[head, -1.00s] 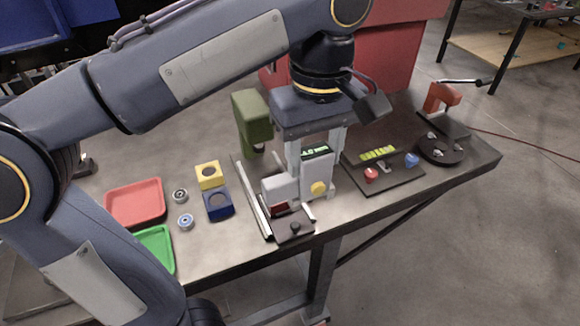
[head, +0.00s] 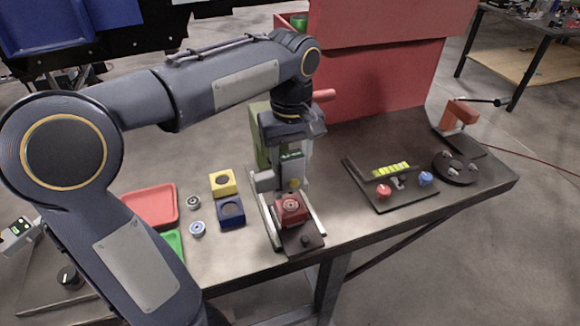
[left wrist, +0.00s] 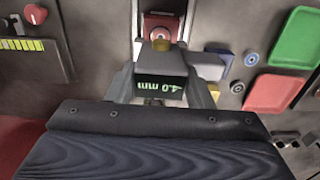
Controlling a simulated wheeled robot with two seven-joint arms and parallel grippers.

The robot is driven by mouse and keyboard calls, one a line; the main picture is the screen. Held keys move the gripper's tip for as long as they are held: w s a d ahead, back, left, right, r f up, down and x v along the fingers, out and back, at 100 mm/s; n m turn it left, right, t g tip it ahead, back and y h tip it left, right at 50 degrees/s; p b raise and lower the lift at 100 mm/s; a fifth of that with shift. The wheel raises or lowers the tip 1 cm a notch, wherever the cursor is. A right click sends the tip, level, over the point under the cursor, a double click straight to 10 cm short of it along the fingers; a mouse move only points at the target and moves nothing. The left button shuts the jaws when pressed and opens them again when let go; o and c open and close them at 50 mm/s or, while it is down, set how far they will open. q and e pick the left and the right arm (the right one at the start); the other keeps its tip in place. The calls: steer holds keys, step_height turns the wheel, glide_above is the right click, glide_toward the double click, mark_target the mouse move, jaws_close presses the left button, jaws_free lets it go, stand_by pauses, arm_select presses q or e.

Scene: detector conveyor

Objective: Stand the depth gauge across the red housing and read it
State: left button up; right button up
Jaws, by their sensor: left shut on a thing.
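The depth gauge (head: 291,156) is grey, with a lit green display, a yellow button and a grey side block. My left gripper (head: 289,165) is shut on it and holds it upright behind the red housing (head: 291,206). The housing sits in the rail fixture with its round bore showing. In the left wrist view the gauge (left wrist: 162,67) is between the fingers and its display reads 4.0 mm, upside down. The red housing (left wrist: 163,22) shows beyond it there. Whether the gauge touches anything below is unclear. My right gripper is out of view.
A green press-like stand (head: 261,140) is close behind the gauge. Yellow (head: 222,184) and blue (head: 231,213) blocks, two small round parts, and red (head: 150,205) and green trays lie left. A dark plate with red and blue knobs (head: 392,186) is right.

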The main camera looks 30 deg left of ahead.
mark_target(290, 172)
arm_select(q)
steer(key=f, duration=0.3)
steer(key=shift+w+a+f, duration=0.1)
steer(key=shift+a+f, duration=0.1)
steer(key=shift+f, duration=0.05)
steer(key=shift+f+b, duration=0.45)
steer(key=shift+f, duration=0.1)
steer(key=o, duration=1.3)
steer(key=shift+c, duration=0.2)
steer(key=shift+r, duration=0.1)
